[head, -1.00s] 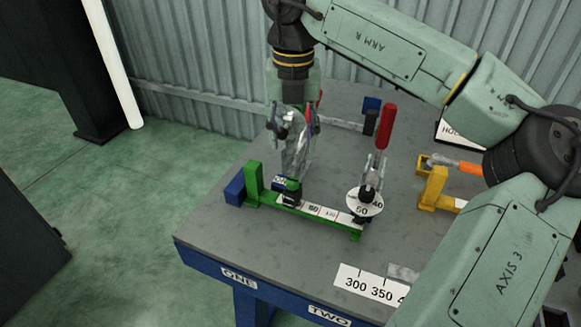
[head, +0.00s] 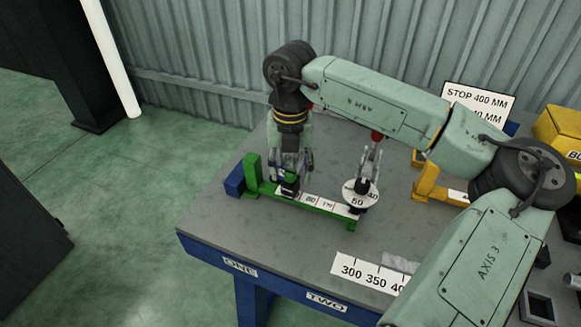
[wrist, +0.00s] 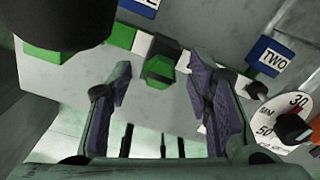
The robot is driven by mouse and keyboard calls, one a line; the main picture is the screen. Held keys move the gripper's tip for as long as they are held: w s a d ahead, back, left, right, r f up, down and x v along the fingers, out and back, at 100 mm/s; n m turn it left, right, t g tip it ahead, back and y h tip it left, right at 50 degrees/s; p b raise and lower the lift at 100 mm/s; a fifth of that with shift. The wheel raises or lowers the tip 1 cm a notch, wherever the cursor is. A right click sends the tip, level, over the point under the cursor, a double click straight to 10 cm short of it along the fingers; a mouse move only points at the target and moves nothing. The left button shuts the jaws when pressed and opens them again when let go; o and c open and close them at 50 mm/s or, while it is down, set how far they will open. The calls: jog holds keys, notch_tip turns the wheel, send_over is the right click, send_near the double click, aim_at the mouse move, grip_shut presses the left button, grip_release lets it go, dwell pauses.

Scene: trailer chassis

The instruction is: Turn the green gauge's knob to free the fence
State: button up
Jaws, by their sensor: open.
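The green gauge (head: 335,206) lies along the grey bench, with an upright green end block (head: 252,172) at its left and a white scale strip (head: 312,200). A dark fence slider sits on the rail, with a green knob (wrist: 160,70) in the wrist view; in the head view my gripper partly covers it. My gripper (head: 291,180) points down over the slider, fingers apart. In the wrist view the fingers of my gripper (wrist: 163,95) stand on either side of the knob, with clear gaps; contact is not visible.
A white dial (head: 360,194) with a black knob and a toggle clamp stands close right of the slider. A yellow gauge (head: 430,185) and a yellow bin (head: 560,130) are further right. The bench's front left is clear. A corrugated wall is behind.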

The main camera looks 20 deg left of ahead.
jog(key=shift+c, duration=0.2)
grip_shut()
dwell(0.3)
jog(key=shift+b, duration=0.35)
jog(key=n+b, duration=0.2)
jog(key=shift+w+f+n+b, duration=0.1)
jog(key=shift+f+n+b, duration=0.05)
jog(key=shift+n+b, duration=0.25)
jog(key=n+b, duration=0.3)
jog(key=n, duration=0.2)
jog(key=n+b, duration=0.1)
jog(key=n, duration=0.4)
jog(key=shift+b, duration=0.35)
jog(key=n, duration=0.4)
jog(key=shift+r+n+b, duration=0.25)
jog(key=shift+n+b, duration=0.05)
jog(key=shift+n, duration=0.4)
